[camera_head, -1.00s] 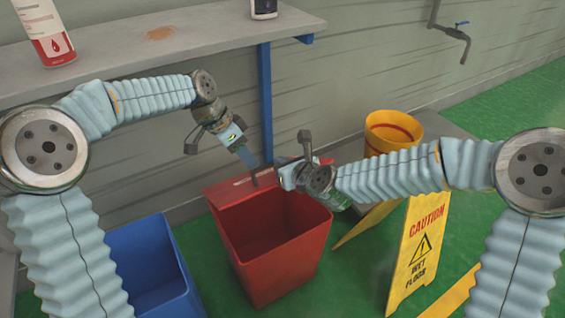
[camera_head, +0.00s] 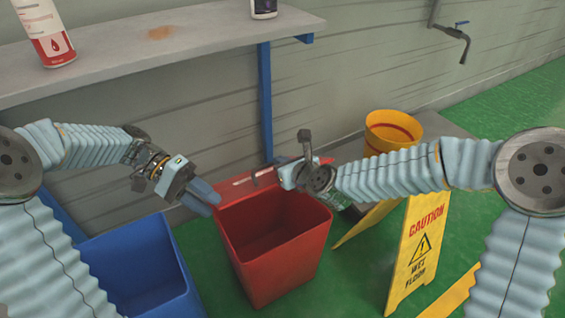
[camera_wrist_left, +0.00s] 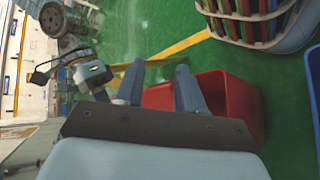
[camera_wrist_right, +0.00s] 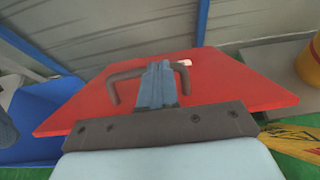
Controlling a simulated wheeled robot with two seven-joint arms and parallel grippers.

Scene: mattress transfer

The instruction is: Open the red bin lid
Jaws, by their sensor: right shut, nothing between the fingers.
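The red bin (camera_head: 285,255) stands on the floor with its mouth uncovered and its inside showing. Its red lid (camera_head: 232,192) is raised at the back of the mouth, on the wall side. The right wrist view shows the lid (camera_wrist_right: 225,85) broadly, with a dark bent handle (camera_wrist_right: 125,76) on it. My right gripper (camera_wrist_right: 157,82) is shut and empty, its fingers in front of the handle's middle; I cannot tell whether they touch. My left gripper (camera_head: 205,195) is open and empty by the bin's left rim. Its parted fingers show in the left wrist view (camera_wrist_left: 158,85).
A blue bin (camera_head: 140,265) stands left of the red one. A yellow caution sign (camera_head: 412,250) and a yellow bucket (camera_head: 390,135) are to the right. A shelf (camera_head: 190,35) holding a bottle (camera_head: 45,35) runs along the wall above, with a blue support (camera_head: 266,100).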

